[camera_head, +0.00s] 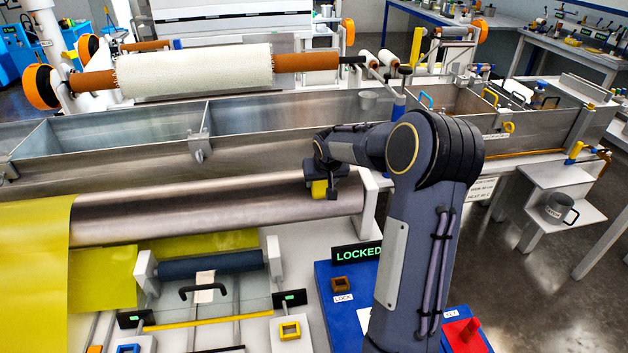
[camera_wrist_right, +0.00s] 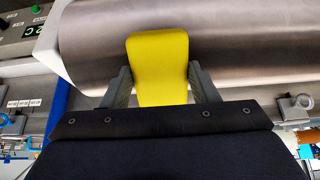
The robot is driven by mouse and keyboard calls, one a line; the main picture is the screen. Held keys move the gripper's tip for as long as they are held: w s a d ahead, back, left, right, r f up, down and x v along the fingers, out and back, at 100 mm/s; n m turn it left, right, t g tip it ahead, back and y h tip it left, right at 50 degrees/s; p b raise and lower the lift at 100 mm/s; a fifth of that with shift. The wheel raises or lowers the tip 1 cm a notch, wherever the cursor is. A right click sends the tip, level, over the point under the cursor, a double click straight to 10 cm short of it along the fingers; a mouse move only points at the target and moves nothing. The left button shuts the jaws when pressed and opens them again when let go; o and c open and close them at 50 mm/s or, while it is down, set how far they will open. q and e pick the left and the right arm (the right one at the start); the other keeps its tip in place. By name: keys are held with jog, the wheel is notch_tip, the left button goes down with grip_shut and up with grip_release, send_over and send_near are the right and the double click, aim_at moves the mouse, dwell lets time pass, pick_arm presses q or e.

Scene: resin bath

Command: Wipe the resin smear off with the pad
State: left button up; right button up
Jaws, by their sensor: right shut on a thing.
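A yellow pad (camera_head: 319,189) is held between the fingers of my right gripper (camera_head: 325,185), at the right part of a long steel roller (camera_head: 210,208). In the right wrist view the pad (camera_wrist_right: 158,60) stands out between the two fingers, in front of the roller's bare metal (camera_wrist_right: 240,45). The pad overlaps the roller's face in both views; whether it touches is hard to tell. I cannot make out a resin smear on the visible metal; part of the surface is hidden behind the pad and gripper. My left gripper is not in view.
A long steel trough (camera_head: 290,115) runs behind the roller. Yellow sheet (camera_head: 35,270) covers the roller's left end. A white fabric roll (camera_head: 195,72) lies behind the trough.

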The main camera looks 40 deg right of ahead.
jog(key=shift+s+d, duration=0.15)
jog(key=shift+d, duration=0.15)
jog(key=shift+f+b, duration=0.2)
jog(key=shift+b, duration=0.1)
jog(key=shift+w+a+f+b, duration=0.1)
jog(key=shift+w+a+b, duration=0.25)
jog(key=shift+a, duration=0.25)
jog(key=shift+w+a+b, duration=0.2)
jog(key=shift+w+a, duration=0.15)
jog(key=shift+a, duration=0.2)
jog(key=shift+w+a, duration=0.3)
jog(key=shift+a, duration=0.4)
jog(key=shift+s+a+r, duration=0.1)
jog(key=shift+a+r, duration=0.15)
jog(key=shift+r, duration=0.45)
jog(key=shift+d+p+v, duration=0.2)
jog(key=shift+p+v, duration=0.45)
jog(key=shift+v, duration=1.6)
jog(key=shift+s, duration=0.2)
